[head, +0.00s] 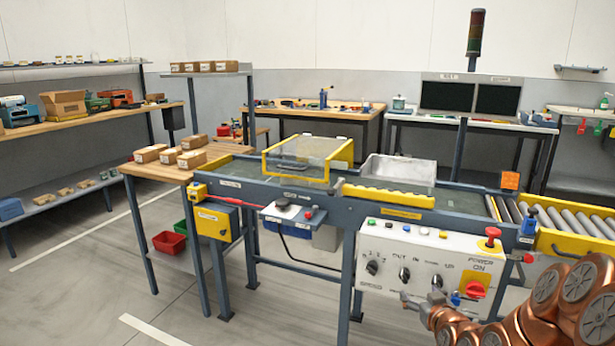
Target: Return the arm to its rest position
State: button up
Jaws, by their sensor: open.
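My copper-coloured arm enters at the bottom right of the head view and reaches left. My gripper (412,297) is at its end, small and partly seen, in front of the lower part of the white control panel (425,262). It is open, and I see nothing held in it. I cannot tell whether it touches the panel. The panel has black knobs, small coloured buttons and a red switch (474,289). A red mushroom button (492,233) stands on top at its right end.
The conveyor (459,199) runs behind the panel, with a grey metal bin (398,170) and a yellow-framed clear guard (310,158). Rollers (572,222) lie to the right. A wooden side table (148,169) with boxes stands left. The floor at front left is clear.

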jog(key=s+a+r+g+p, duration=0.3)
jog(key=s+r+g+p, duration=0.2)
jog(key=s, duration=1)
jog(key=s+a+r+m+g+p, duration=0.1)
jog(key=s+a+r+g+p, duration=0.3)
jog(key=s+r+p, duration=0.5)
jog(key=s+a+r+g+p, duration=0.4)
jog(key=s+r+g+p, duration=0.3)
jog(key=s+r, duration=0.7)
jog(key=s+p, duration=0.1)
jog(key=s, duration=0.6)
jog(key=shift+r+m+g+h, duration=0.3)
jog(key=shift+m, duration=0.1)
